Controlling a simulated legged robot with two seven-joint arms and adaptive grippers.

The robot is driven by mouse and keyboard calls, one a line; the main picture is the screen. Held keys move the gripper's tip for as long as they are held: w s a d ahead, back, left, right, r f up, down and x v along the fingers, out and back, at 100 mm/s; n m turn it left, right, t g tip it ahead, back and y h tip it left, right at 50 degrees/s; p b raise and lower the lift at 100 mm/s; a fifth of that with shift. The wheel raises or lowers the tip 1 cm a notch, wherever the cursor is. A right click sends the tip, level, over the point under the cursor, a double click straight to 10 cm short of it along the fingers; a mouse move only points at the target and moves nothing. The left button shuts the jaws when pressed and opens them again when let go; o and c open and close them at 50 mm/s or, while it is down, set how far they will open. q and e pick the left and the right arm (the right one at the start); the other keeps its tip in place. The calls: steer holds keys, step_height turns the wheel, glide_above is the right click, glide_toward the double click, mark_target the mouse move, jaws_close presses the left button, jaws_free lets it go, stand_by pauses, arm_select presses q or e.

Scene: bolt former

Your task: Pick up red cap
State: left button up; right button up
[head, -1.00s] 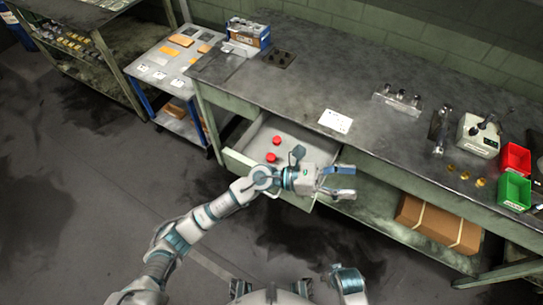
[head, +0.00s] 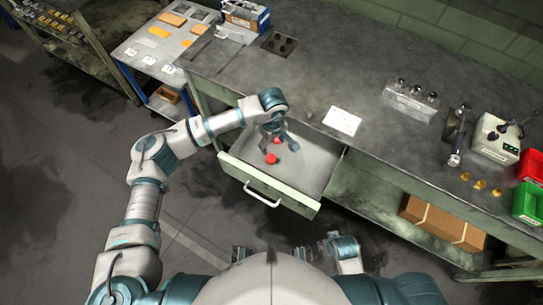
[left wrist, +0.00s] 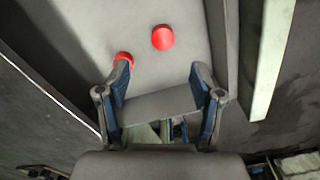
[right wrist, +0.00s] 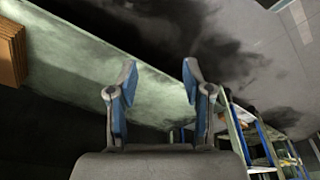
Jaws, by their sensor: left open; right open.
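Two red caps lie in the open drawer (head: 315,170). One red cap (head: 270,158) shows clear of the fingers in the head view, and the other red cap (head: 277,140) is partly hidden by my left gripper (head: 279,146). In the left wrist view one cap (left wrist: 162,37) lies beyond the gap between the fingertips, and the other cap (left wrist: 123,57) is partly covered by the left fingertip. My left gripper (left wrist: 160,72) is open, empty and pointed down over the drawer. My right gripper (right wrist: 160,74) is open and empty, away from the caps.
The drawer's front panel with its handle (head: 262,192) and its side walls surround the caps. The workbench top (head: 330,75) stands above the drawer's back. A white paper (head: 342,121), a small machine (head: 497,137), and red and green bins (head: 528,200) stand to the right.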

arm_select(q)
glide_above(271, 158)
step_height(271, 158, down, 5)
steer(key=shift+d+f, duration=0.1)
steer(key=shift+f, duration=0.3)
step_height(271, 158, down, 5)
steer(key=shift+r+b, duration=0.15)
steer(key=shift+b, duration=0.25)
steer(key=shift+w, duration=0.1)
steer(key=shift+a, duration=0.2)
steer(key=c, duration=0.8)
arm_select(e)
steer(key=v, duration=0.2)
steer(key=shift+w+r, duration=0.2)
steer(key=shift+r, duration=0.1)
